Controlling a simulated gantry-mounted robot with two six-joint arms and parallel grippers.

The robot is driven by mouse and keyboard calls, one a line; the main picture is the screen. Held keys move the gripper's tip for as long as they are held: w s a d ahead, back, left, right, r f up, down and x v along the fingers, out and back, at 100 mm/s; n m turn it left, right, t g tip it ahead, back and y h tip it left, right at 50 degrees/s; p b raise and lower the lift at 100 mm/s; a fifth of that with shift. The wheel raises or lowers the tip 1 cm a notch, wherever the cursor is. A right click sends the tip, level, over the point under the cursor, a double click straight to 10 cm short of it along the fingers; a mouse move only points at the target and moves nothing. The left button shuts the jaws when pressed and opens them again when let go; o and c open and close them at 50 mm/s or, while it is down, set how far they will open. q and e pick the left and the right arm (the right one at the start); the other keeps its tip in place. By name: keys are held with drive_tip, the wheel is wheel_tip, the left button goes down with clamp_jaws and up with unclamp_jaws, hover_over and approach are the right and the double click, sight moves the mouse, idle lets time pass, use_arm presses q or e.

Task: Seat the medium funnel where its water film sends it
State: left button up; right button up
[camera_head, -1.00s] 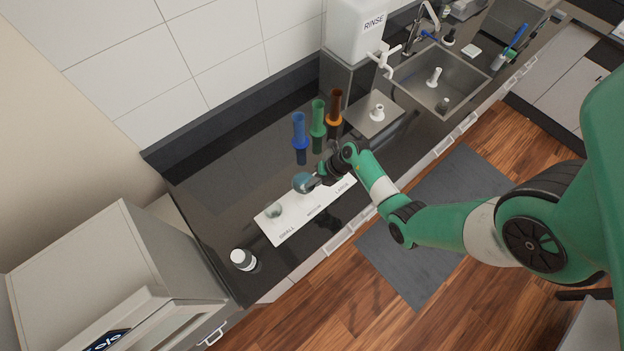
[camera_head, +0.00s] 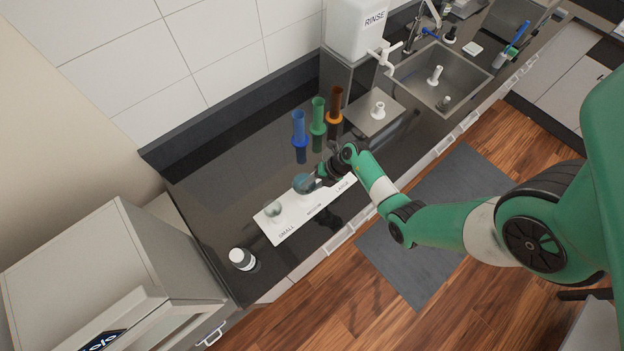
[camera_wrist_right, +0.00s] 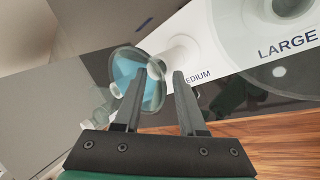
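A clear small funnel (camera_head: 273,208) stands at the SMALL place. My left gripper is out of view.
Blue (camera_head: 299,128), green (camera_head: 318,115) and brown (camera_head: 335,104) cylinders stand behind the board. A white-capped bottle (camera_head: 242,259) is at the front left. A RINSE tank (camera_head: 354,35) and sink (camera_head: 423,75) lie to the right. The dark counter left of the cylinders is clear.

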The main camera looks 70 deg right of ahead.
drive_tip(key=p+v, duration=0.3)
drive_tip(key=v, duration=0.8)
drive_tip(key=shift+s+r, duration=0.2)
drive_tip(key=shift+r, duration=0.1)
idle(0.3)
